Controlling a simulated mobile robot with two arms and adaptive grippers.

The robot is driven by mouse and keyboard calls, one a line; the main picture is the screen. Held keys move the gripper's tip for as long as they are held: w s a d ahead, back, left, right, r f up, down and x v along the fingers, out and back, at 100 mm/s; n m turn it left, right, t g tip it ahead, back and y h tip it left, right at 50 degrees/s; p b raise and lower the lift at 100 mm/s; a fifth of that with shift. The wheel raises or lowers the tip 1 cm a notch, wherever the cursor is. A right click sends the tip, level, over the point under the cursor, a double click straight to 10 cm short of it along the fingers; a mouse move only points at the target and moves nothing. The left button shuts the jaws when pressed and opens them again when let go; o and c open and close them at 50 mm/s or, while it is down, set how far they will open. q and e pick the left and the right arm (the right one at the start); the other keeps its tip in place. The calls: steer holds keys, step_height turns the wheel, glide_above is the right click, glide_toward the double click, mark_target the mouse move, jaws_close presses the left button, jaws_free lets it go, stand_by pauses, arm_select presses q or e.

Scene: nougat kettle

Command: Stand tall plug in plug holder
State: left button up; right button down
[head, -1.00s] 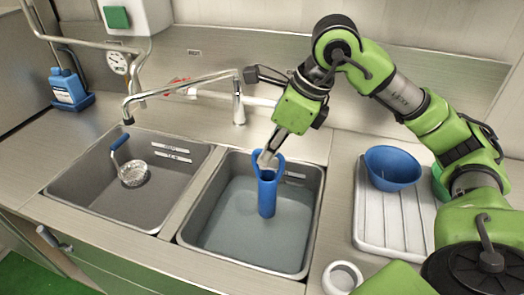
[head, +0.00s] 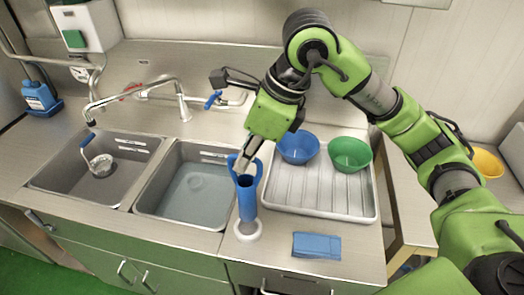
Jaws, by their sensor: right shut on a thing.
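The tall plug (head: 247,200) is a blue upright tube with a forked top. My right gripper (head: 242,168) is shut on its top from above. The plug holder (head: 248,231) is a small white ring on the counter, just right of the right sink basin. The plug's lower end is directly over the holder and overlaps its ring in the picture. I cannot tell whether it is inside the ring or slightly above it. My left gripper is not in view.
The right basin (head: 187,213) holds water; the left basin (head: 65,187) holds a strainer (head: 101,165). A ribbed drainer (head: 330,203) with blue (head: 298,148) and green (head: 350,155) bowls stands right of the plug. A folded blue cloth (head: 316,246) lies in front.

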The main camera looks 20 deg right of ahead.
mark_target(244, 180)
steer(key=shift+w+a+f+b, duration=0.15)
steer(key=shift+w+f+b, duration=0.15)
steer(key=shift+f, duration=0.35)
steer(key=shift+f+b, duration=0.2)
steer(key=shift+b, duration=0.1)
steer(key=shift+s+f+b, duration=0.15)
steer(key=shift+f+b, duration=0.4)
steer(key=shift+f, duration=0.3)
steer(key=shift+f+b, duration=0.35)
steer(key=shift+b, duration=0.05)
step_height(244, 180, down, 2)
steer(key=b, duration=0.2)
steer(key=shift+f+b, duration=0.25)
steer(key=shift+b, duration=0.05)
steer(key=shift+f, duration=0.15)
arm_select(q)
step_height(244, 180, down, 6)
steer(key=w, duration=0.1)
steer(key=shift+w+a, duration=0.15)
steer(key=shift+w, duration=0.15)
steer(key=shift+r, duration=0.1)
